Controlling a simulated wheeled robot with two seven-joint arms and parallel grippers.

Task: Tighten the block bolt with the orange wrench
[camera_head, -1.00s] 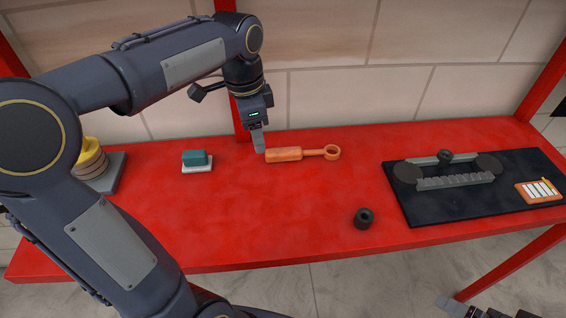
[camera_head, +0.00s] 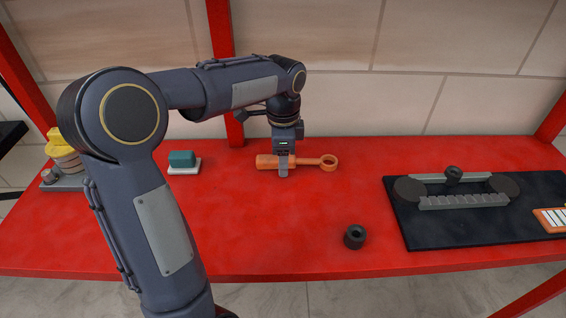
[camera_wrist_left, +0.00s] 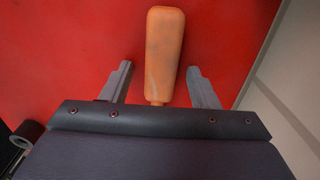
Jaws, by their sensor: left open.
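The orange wrench (camera_head: 310,161) lies flat on the red table, its thick handle to the left and its ring end to the right. My left gripper (camera_head: 283,172) is directly over the handle. In the left wrist view the orange handle (camera_wrist_left: 164,55) lies between the two open fingers of the left gripper (camera_wrist_left: 160,80), with a gap on each side. The block bolt appears to be the dark round piece (camera_head: 453,174) on the grey block (camera_head: 463,201) at the right. My right gripper is not in view.
A black mat (camera_head: 430,229) carries the grey block and, at its right edge, an orange-framed card (camera_head: 553,219). A loose black ring (camera_head: 355,236) lies near the front. A teal block (camera_head: 182,158) and a yellow-topped stack (camera_head: 60,150) stand left. The table's middle is mostly clear.

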